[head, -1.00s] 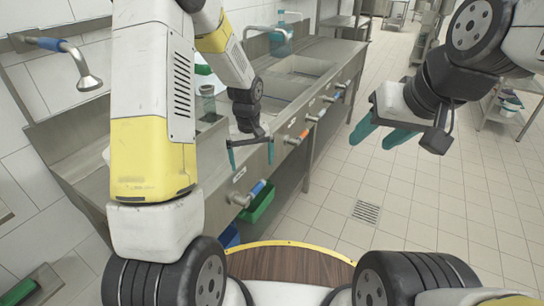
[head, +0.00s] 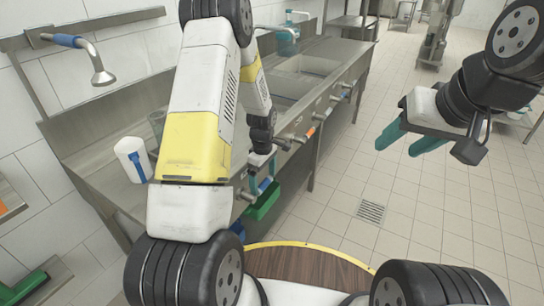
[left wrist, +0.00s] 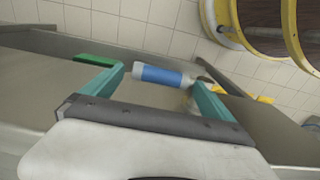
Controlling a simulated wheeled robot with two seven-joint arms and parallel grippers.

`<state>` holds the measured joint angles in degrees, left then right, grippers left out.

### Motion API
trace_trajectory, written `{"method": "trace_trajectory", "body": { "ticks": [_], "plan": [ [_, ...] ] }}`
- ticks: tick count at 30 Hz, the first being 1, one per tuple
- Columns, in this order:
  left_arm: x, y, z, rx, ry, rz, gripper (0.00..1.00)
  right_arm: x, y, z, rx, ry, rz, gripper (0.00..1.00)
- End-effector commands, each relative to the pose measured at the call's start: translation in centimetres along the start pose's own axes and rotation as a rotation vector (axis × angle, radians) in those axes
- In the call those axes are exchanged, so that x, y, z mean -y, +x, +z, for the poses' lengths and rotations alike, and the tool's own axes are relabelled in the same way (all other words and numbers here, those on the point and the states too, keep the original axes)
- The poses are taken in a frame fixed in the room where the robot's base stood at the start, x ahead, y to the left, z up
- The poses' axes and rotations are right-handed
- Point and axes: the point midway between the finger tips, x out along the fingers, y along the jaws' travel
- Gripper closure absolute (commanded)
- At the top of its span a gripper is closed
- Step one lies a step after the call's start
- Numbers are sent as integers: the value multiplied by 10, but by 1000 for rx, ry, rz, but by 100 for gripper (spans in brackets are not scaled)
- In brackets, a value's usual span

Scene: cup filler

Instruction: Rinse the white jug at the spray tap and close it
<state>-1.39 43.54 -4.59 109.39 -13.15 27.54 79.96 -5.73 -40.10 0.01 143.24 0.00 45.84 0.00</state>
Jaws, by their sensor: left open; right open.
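The white jug (head: 130,158), with a blue handle strip, stands on the steel counter at the left, below the spray tap (head: 101,76). No water shows at the tap. My left gripper (head: 262,175) is open at the counter's front edge. Its teal fingers are on either side of a lever with a blue sleeve (left wrist: 160,75), which lies across the gap in the left wrist view. I cannot tell whether they touch it. My right gripper (head: 412,140) is open and empty, over the floor at the right.
Several more levers line the sink front, one with an orange sleeve (head: 310,133). A green bin (head: 264,202) hangs below the front edge. A clear grey container (head: 157,124) stands behind the jug. A sink basin (head: 305,66) lies further back.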

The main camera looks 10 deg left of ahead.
Motion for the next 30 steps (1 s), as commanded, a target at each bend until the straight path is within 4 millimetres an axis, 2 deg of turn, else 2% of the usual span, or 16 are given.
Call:
{"method": "trace_trajectory", "body": {
  "ticks": [5, 13, 14, 24, 30],
  "plan": [
    [0, 12, 0, 0, 2, 0, 2, 0, 0, 0, 0, 0, 0, 50],
    [0, 14, 0, 0, 3, 1, 2, 0, 0, 0, 0, 0, 0, 50],
    [0, 13, 0, 0, 3, 1, 6, 0, 0, 0, 0, 0, 0, 50],
    [0, 13, 0, 0, 3, 1, 72, 0, 0, 0, 0, 0, 0, 50],
    [0, 13, 0, 0, 3, 2, 73, 0, 0, 0, 0, 0, 0, 50]
  ]
}}
